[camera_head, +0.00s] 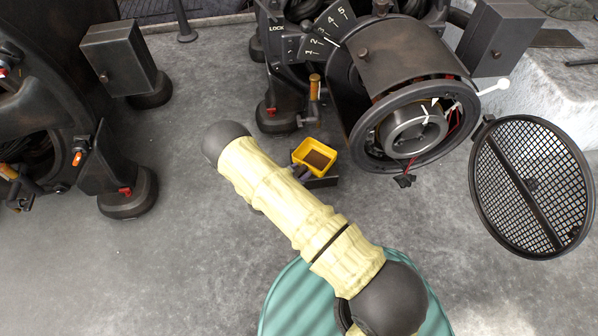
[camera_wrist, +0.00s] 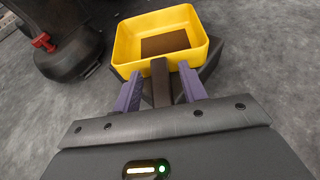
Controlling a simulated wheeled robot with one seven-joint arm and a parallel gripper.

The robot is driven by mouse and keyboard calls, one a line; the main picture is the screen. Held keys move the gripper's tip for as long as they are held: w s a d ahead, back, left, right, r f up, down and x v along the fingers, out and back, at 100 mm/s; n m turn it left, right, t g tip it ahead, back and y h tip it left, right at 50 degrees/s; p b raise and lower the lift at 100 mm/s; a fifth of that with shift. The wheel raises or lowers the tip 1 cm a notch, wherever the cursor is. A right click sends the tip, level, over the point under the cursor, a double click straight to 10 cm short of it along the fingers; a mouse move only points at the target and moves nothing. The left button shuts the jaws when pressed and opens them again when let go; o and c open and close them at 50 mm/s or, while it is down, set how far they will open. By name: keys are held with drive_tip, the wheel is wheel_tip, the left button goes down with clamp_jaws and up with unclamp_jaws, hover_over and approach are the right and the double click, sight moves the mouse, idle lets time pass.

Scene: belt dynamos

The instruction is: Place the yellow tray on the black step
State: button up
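The yellow tray (camera_head: 317,146) is a small open box with a brown inner floor. It sits upright on or just over the dark step (camera_head: 325,183), which shows below its near side. In the wrist view the tray (camera_wrist: 127,45) is at the top centre, with dark edges of the step (camera_wrist: 209,66) around its base. My gripper (camera_wrist: 161,72) is just on the near side of the tray. Its two purple fingers are spread apart, with a dark upright bar between them that they do not appear to touch. In the head view my arm partly hides the gripper.
A large dynamo (camera_head: 405,60) with an open round front stands behind and right of the tray. Its mesh cover (camera_head: 535,185) hangs open at the right. Another dark machine (camera_head: 45,90) stands at the left.

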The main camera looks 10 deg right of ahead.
drive_tip(key=shift+r, duration=0.2)
drive_tip(key=p+v, duration=0.6)
drive_tip(key=v, duration=0.6)
drive_tip(key=shift+d, duration=0.1)
idle(0.3)
